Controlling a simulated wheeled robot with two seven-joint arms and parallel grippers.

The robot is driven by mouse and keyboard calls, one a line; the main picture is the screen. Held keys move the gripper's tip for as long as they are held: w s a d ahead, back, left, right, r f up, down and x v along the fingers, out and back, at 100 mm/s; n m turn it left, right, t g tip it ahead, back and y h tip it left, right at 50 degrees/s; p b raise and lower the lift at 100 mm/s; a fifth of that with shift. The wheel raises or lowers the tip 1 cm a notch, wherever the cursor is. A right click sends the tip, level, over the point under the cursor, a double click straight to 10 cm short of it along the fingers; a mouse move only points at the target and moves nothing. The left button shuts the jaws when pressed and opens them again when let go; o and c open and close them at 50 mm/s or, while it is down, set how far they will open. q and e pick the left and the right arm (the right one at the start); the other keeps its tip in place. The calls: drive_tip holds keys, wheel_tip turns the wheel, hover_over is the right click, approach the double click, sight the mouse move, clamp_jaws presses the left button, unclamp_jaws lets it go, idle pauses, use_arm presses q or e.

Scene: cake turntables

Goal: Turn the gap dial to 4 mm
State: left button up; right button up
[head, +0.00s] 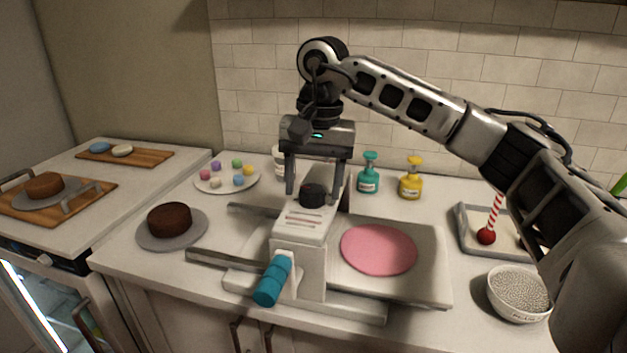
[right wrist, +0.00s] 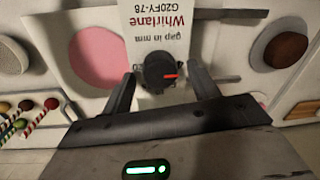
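The gap dial (head: 313,196) is a black round knob on top of the white sheeter machine (head: 299,262). In the right wrist view the dial (right wrist: 158,70) has a red pointer turned toward the picture's right. The upside-down label (right wrist: 158,22) there reads "gap in mm" and "Whirlane G20FY-78". In the right wrist view gaps show between the gripper fingers (right wrist: 163,78) and the dial. My left gripper is out of view.
A pink dough disc (head: 378,249) lies on the machine's right bed. A blue-handled lever (head: 272,281) sticks out in front. A brown cake (head: 169,219) stands at left, pump bottles (head: 368,174) behind, and a bowl of beads (head: 519,292) at right.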

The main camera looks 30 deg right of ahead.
sight(319, 188)
use_arm(q)
drive_tip(key=p, duration=0.1)
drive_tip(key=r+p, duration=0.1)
drive_tip(key=p, duration=0.1)
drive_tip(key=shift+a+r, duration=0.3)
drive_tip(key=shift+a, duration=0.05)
use_arm(e)
wheel_tip(319, 188, up, 16)
drive_tip(key=shift+s+d, duration=0.4)
drive_tip(key=shift+d, duration=0.05)
